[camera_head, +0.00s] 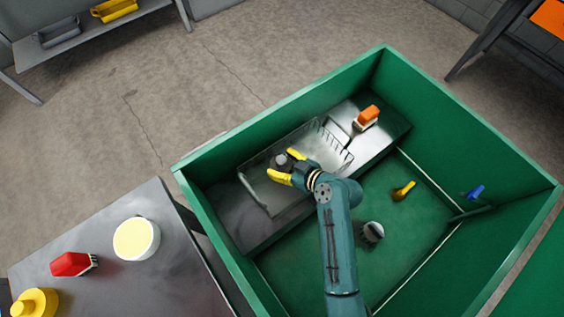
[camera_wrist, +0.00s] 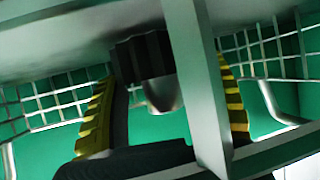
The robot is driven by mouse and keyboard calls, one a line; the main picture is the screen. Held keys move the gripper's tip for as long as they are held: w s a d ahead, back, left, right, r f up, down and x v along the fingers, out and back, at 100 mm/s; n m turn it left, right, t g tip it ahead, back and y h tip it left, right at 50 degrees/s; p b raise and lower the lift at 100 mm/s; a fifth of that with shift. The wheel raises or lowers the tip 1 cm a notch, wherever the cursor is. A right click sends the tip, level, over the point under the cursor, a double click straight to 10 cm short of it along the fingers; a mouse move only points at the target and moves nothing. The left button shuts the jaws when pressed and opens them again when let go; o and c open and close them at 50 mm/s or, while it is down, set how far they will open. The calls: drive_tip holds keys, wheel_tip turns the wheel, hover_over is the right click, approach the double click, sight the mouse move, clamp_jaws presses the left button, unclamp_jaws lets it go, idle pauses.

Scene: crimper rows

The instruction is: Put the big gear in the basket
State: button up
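The wire basket (camera_head: 254,196) sits on a metal ledge inside the large green bin. Its mesh (camera_wrist: 62,97) also shows in the wrist view. A dark toothed gear with a grey metal shaft (camera_wrist: 143,58) shows between my fingers in the wrist view; it is the grey, dark piece (camera_head: 281,161) over the basket in the head view. My gripper (camera_head: 287,166) reaches over the basket with its yellow fingers apart, one on each side of the gear. A gap shows between the gear and the right finger. A metal bar crosses close to the wrist camera and hides part. Whether the gear rests on the basket floor I cannot tell.
An orange-topped item (camera_head: 367,117) stands on the ledge right of the basket. A side table (camera_head: 165,275) holds a pale yellow bowl (camera_head: 136,239).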

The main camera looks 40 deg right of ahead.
sight(286, 165)
drive_tip(key=o, duration=0.4)
drive_tip(key=shift+o, duration=0.2)
drive_tip(key=shift+r, duration=0.2)
drive_tip(key=p+v, duration=0.2)
drive_tip(key=v, duration=0.1)
drive_tip(key=shift+s+r, duration=0.15)
drive_tip(key=shift+s, duration=0.4)
drive_tip(key=shift+w, duration=0.1)
